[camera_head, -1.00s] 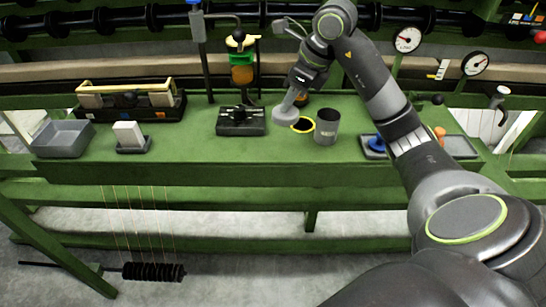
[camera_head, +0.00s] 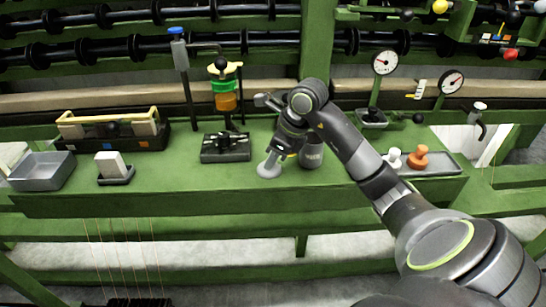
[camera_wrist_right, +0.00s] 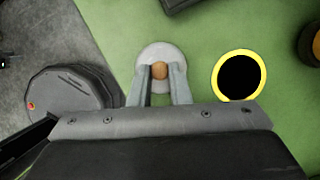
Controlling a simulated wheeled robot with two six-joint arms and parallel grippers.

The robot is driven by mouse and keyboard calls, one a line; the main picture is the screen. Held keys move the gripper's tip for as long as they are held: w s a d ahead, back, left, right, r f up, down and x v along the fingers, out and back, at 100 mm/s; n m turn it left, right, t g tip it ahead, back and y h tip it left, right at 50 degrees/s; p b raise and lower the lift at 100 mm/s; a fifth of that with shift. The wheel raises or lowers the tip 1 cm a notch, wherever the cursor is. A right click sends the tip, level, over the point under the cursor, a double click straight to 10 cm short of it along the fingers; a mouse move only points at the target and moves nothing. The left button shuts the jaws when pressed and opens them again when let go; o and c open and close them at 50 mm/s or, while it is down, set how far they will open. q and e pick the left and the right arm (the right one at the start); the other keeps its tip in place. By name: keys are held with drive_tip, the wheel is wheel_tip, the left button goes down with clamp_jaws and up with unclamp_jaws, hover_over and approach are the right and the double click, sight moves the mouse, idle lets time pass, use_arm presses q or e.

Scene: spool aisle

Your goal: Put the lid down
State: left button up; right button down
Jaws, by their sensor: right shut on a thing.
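The lid (camera_head: 269,169) is a pale grey disc with a brown-orange knob. My right gripper (camera_head: 280,153) is shut on the knob and holds the lid flat over the green bench, near its front edge. In the right wrist view the lid (camera_wrist_right: 160,54) shows beyond the fingertips of my gripper (camera_wrist_right: 160,73). I cannot tell whether its underside touches the bench. A grey can (camera_head: 312,155) stands just right of the gripper, partly hidden by it. My left gripper is not in view.
A black block (camera_head: 226,147) stands behind and left of the lid. Further left are a white block on a dark base (camera_head: 113,168) and a grey bin (camera_head: 42,172). A tray (camera_head: 440,168) with an orange piece is at right.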

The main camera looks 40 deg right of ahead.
drive_tip(key=shift+f, duration=0.1)
drive_tip(key=c, duration=1.6)
unclamp_jaws()
drive_tip(key=shift+o, duration=1.3)
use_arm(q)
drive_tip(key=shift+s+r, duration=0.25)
